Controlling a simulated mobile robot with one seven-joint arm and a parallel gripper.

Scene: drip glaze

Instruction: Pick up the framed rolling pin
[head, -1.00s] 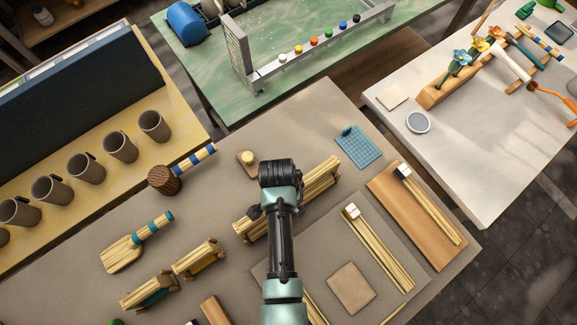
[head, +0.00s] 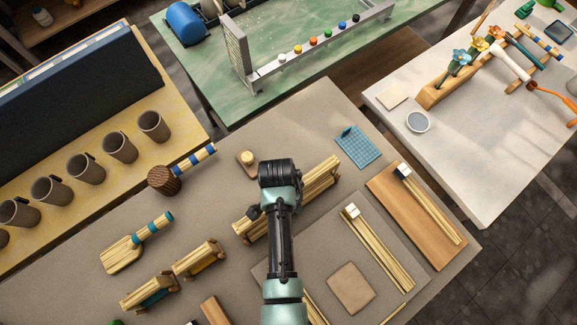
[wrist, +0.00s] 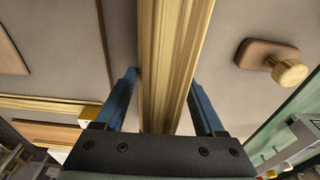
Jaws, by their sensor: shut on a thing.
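The framed rolling pin (head: 322,180) is a long pale wooden piece with lengthwise ridges and small brown end supports. It lies on the grey-brown table, running from lower left to upper right in the head view. My arm hides its middle there. In the wrist view the rolling pin (wrist: 174,40) runs up the picture between the two blue fingers of my gripper (wrist: 160,82). My gripper is shut on it, one finger along each side. The fingertips are hidden in the head view.
A wooden knob on a brown base (head: 247,163) stands close to the pin's left side. A blue gridded pad (head: 354,147) lies beyond its far end. Two shorter framed wooden pieces (head: 199,258) are at lower left. Boards with slats (head: 383,205) lie to the right.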

